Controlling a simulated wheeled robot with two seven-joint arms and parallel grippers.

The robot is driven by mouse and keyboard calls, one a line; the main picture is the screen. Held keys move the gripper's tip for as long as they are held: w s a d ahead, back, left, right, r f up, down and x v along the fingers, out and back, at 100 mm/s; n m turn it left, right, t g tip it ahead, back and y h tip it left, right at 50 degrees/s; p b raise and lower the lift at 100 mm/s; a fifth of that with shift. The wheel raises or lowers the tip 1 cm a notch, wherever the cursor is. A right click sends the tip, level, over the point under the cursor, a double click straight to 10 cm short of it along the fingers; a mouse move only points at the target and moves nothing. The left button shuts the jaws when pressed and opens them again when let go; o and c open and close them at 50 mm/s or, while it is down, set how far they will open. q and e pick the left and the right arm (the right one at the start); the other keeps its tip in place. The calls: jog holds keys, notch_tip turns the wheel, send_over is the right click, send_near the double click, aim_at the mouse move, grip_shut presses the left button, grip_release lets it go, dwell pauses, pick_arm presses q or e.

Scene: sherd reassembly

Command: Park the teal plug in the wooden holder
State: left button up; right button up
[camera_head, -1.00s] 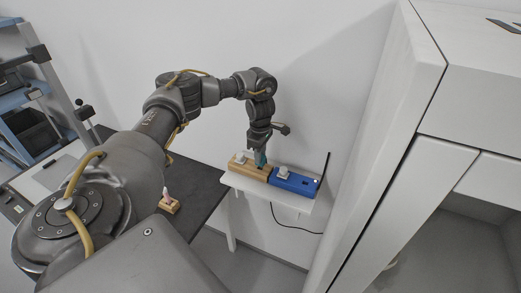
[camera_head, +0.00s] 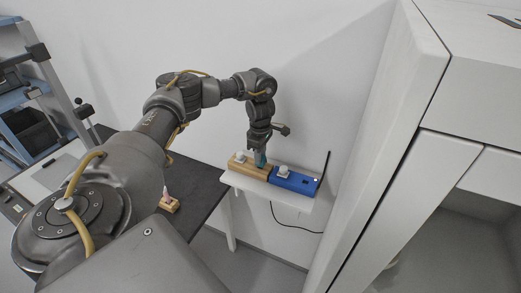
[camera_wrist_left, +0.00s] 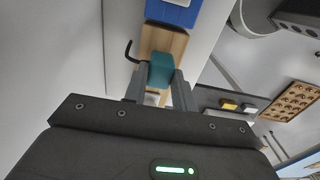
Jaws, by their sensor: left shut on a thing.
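The teal plug (camera_wrist_left: 160,70) is between the fingers of my left gripper (camera_wrist_left: 157,90), which is shut on it. In the head view the plug (camera_head: 260,159) shows as a small teal patch below my left gripper (camera_head: 259,153), over the wooden holder (camera_head: 240,168). The holder (camera_wrist_left: 162,38) shows behind the plug in the left wrist view. I cannot tell whether the plug is seated in it or just above it. A white plug (camera_head: 240,157) stands at the holder's left end. My right gripper is not in view.
A blue power strip (camera_head: 297,181) with a white plug (camera_head: 283,170) sits right of the holder on a white shelf (camera_head: 290,199). A black cord hangs below. A dark table (camera_head: 198,190) bears a small wooden block (camera_head: 169,204). A white cabinet (camera_head: 390,120) stands right.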

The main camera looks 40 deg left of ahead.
pick_arm(q)
jog(key=shift+f+b, duration=0.3)
jog(key=shift+f, duration=0.25)
dwell(0.4)
jog(key=o, duration=1)
jog(key=shift+o, duration=0.6)
jog(key=o, duration=0.3)
jog(key=shift+r, duration=0.15)
